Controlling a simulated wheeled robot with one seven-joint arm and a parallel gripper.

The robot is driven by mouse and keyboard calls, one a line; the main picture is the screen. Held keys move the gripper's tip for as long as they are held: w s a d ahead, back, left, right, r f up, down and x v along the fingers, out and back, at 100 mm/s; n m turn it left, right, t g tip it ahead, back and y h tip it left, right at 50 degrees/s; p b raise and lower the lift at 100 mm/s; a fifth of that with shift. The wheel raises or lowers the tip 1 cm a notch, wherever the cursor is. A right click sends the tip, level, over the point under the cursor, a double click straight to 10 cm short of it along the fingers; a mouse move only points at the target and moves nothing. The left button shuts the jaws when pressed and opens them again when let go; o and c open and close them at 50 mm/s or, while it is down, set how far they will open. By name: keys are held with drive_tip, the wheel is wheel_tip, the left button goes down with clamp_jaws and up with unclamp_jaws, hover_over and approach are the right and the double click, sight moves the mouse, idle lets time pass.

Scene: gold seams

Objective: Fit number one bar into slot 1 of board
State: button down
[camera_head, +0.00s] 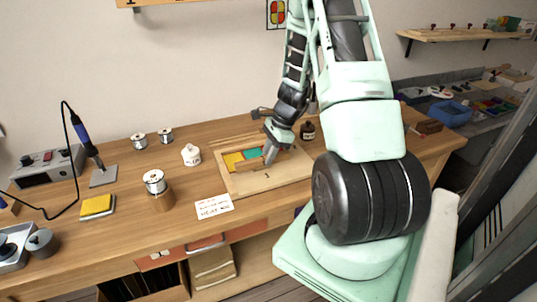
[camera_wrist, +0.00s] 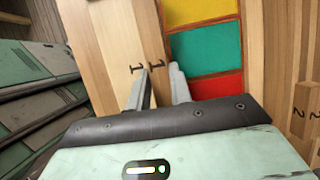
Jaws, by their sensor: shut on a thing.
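The board (camera_head: 290,172) lies on the workbench and has yellow, teal and red panels. In the wrist view, the teal panel (camera_wrist: 207,50) is just right of my fingers. My gripper (camera_wrist: 160,88) is shut on the number one bar (camera_wrist: 143,28), a pale wood strip marked 1. The bar runs alongside the panels, and its 1 is beside another 1 on the board's wood (camera_wrist: 100,40). I cannot tell whether the bar is down in slot 1 or just above it. In the head view, my gripper (camera_head: 270,155) is over the board and hides part of it.
A number two bar or marked strip (camera_wrist: 305,98) is at the right edge of the wrist view. A white card (camera_head: 214,206) lies in front of the board. A white jar (camera_head: 191,155) and a dark bottle (camera_head: 307,131) stand near it. A soldering iron (camera_head: 82,134) is at left.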

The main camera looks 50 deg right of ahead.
drive_tip(key=shift+f+b, duration=0.55)
drive_tip(key=shift+f, duration=0.35)
idle(1.0)
idle(0.4)
drive_tip(key=c, duration=0.7)
unclamp_jaws()
drive_tip(key=shift+r, duration=0.1)
drive_tip(key=shift+r+p, duration=3.1)
drive_tip(key=shift+r, duration=0.4)
